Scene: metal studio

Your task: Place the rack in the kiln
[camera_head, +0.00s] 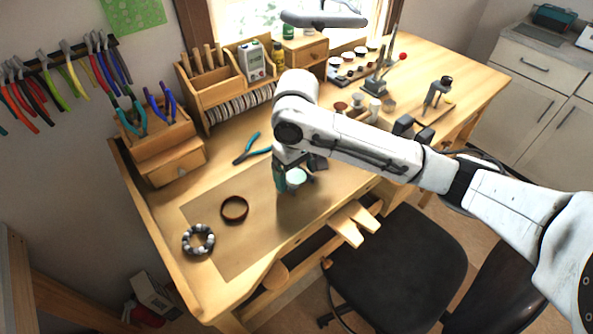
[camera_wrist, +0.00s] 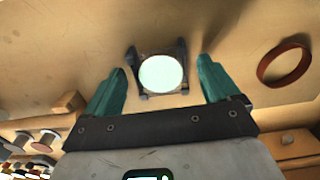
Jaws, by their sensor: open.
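A small dark stand, likely the rack (camera_wrist: 181,48), sits on the wooden bench with a pale round disc (camera_wrist: 162,74) on it. The disc also shows in the head view (camera_head: 296,177), under the end of my arm. My gripper (camera_wrist: 161,67) is open. Its teal fingers are on either side of the rack, with visible gaps, and do not grip it. In the head view my gripper (camera_head: 295,178) points down close to the bench top and hides much of the rack. I cannot clearly make out a kiln; a dark teal box (camera_head: 553,17) stands on the far cabinet.
A brown ring (camera_head: 234,209) and a beaded bracelet (camera_head: 198,241) lie left on the bench (camera_head: 170,205). Teal pliers (camera_head: 252,150) lie behind my gripper. A tool organiser (camera_head: 222,92) and small jars stand along the back. A wooden bench pin (camera_head: 350,226) sticks out at the front.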

